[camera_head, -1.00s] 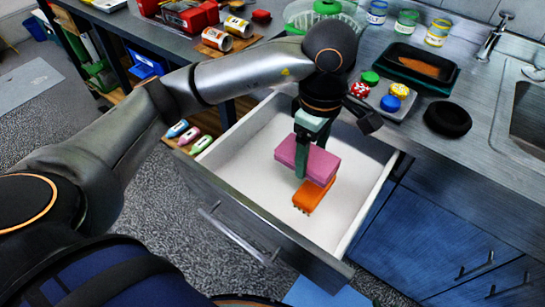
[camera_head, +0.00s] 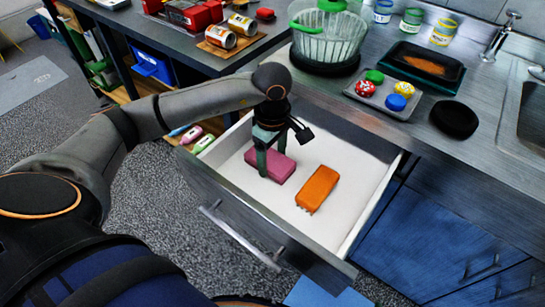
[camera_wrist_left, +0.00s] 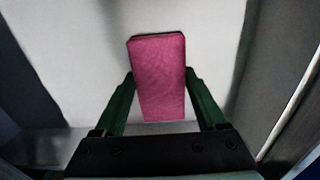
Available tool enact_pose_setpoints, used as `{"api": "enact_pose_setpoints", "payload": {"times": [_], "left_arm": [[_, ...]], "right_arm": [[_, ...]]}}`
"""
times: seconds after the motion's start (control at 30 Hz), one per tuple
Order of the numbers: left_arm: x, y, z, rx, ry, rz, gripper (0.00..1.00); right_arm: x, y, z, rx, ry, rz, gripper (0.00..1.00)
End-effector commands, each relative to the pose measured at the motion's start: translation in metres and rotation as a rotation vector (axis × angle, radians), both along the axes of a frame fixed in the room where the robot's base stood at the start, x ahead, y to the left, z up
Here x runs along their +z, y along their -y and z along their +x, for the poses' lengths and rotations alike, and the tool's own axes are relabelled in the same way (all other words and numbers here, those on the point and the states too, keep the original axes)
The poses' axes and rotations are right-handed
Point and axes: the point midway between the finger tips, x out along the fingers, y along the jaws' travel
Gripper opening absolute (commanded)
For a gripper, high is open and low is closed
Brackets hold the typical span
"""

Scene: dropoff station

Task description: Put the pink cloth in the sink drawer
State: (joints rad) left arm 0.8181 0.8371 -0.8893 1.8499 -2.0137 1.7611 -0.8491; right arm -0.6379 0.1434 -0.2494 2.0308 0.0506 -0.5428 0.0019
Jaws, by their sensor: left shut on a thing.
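The pink cloth (camera_head: 283,168) is a folded block low inside the open drawer (camera_head: 237,196), at its left part. It also shows in the left wrist view (camera_wrist_left: 158,75), between the two green fingers. My left gripper (camera_head: 266,160) is shut on the cloth from above, and the cloth appears to be at or very near the drawer's white floor; I cannot tell if it touches. An orange brush-like block (camera_head: 317,188) lies on the drawer floor to the right of the cloth. My right gripper is not in view.
On the counter above the drawer stand a glass bowl with green parts (camera_head: 327,40), a grey tray of coloured pieces (camera_head: 386,98), a black tray (camera_head: 427,62) and a black round dish (camera_head: 455,118). The sink (camera_head: 530,110) is at right.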

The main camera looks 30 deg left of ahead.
Motion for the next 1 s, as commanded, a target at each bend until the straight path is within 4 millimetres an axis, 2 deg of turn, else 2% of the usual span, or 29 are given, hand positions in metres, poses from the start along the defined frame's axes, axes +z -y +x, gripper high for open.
{"api": "enact_pose_setpoints", "payload": {"times": [0.33, 0.37, 0.57, 0.87, 1.0], "left_arm": [[-0.005, 0.000, 0.000, 0.000, 0.001, 0.000, 0.22], [-0.004, 0.000, 0.000, 0.000, 0.001, 0.000, 0.76], [-0.003, 0.000, 0.000, 0.001, 0.001, 0.000, 0.98], [-0.001, 0.000, 0.000, 0.001, 0.001, 0.000, 1.00], [0.014, 0.000, 0.001, 0.001, 0.004, 0.000, 1.00]], "right_arm": [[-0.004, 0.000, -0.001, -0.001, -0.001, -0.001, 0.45], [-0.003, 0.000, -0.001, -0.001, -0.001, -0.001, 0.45], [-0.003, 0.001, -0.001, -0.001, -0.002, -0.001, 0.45], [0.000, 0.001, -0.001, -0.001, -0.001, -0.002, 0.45], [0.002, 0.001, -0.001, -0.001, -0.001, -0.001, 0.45]]}}
